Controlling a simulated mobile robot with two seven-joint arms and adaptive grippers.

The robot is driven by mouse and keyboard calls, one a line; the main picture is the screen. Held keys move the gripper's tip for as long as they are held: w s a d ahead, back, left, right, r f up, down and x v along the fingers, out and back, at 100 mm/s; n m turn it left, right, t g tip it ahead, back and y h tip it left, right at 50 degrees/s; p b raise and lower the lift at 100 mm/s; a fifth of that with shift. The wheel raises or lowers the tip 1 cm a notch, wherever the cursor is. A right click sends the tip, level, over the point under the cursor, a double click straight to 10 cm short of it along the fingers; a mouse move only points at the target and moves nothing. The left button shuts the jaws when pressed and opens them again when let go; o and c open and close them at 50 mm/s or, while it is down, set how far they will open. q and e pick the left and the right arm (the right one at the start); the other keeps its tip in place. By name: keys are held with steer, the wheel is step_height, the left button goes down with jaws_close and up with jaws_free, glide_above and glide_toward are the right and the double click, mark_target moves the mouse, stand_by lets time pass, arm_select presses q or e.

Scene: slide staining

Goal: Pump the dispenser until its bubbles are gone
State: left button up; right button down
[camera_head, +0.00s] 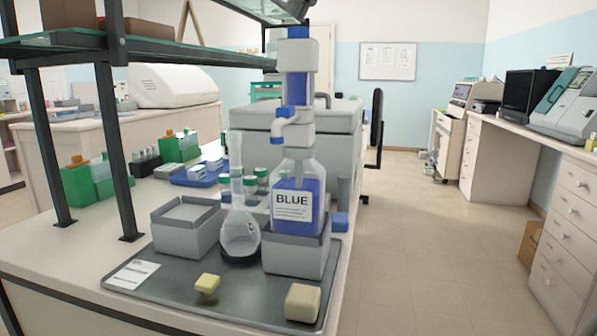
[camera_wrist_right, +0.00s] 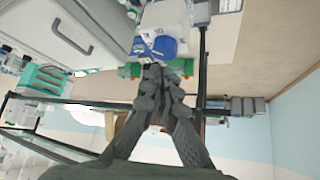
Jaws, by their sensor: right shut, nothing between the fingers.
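The dispenser (camera_head: 297,90) stands upright on a bottle of blue liquid labelled BLUE (camera_head: 293,207). Whether bubbles are inside is too small to tell. A clear flask (camera_head: 240,236) with a long neck stands left of the bottle. My right gripper (camera_wrist_right: 160,75) is shut and empty in the right wrist view, its dark fingertips together. White and blue parts (camera_wrist_right: 163,46) lie just beyond them; I cannot tell contact. I cannot make this gripper out in the head view. My left gripper is not in view.
A grey tray (camera_head: 247,300) carries open grey boxes (camera_head: 185,232) and two pale yellow blocks (camera_head: 303,302). A glass shelf on black posts (camera_head: 115,150) stands at left. A large grey case (camera_head: 340,130) is behind the bottle. Open floor (camera_head: 430,240) lies right.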

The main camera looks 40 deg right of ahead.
steer(key=shift+r, duration=2.5)
